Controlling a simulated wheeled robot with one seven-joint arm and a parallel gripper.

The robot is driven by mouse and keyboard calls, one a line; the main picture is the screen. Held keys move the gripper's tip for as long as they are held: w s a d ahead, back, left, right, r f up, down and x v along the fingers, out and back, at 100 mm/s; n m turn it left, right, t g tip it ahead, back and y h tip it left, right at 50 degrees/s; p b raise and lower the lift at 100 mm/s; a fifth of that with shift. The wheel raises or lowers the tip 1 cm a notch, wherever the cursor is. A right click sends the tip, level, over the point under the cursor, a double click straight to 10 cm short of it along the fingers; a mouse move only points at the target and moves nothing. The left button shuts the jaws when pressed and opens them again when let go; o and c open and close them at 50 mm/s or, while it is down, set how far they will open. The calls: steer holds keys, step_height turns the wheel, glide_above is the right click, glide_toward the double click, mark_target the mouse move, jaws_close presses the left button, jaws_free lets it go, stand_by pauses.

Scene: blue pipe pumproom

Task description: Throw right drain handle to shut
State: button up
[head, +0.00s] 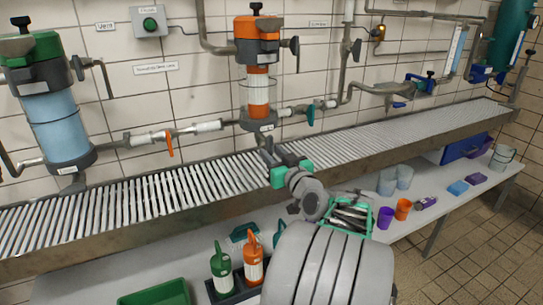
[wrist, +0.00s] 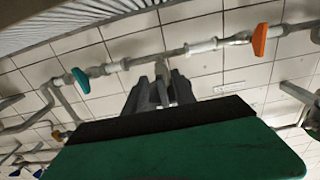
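Two levers sit on the wall pipe: an orange handle (head: 169,145) between the two vessels and a teal handle (head: 310,115) right of the orange vessel. Both stand across the pipe in the head view. Which one is the task's right drain handle is not labelled. In the wrist view the teal handle (wrist: 81,80) is at left and the orange handle (wrist: 260,39) at upper right. My gripper (head: 266,154) is below the orange vessel, apart from both handles. Its fingers (wrist: 162,92) point at the pipe; whether anything is between them is unclear.
The orange vessel (head: 257,90) and blue vessel (head: 58,120) stand against the tiled wall. A slatted grating (head: 140,198) runs below. A table in front holds a green crate (head: 347,215), spray bottles (head: 221,268) and cups. The tiled floor at right is clear.

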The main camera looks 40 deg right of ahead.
steer(key=shift+w+d, duration=0.1)
steer(key=shift+w, duration=0.25)
steer(key=shift+c, duration=0.3)
jaws_close()
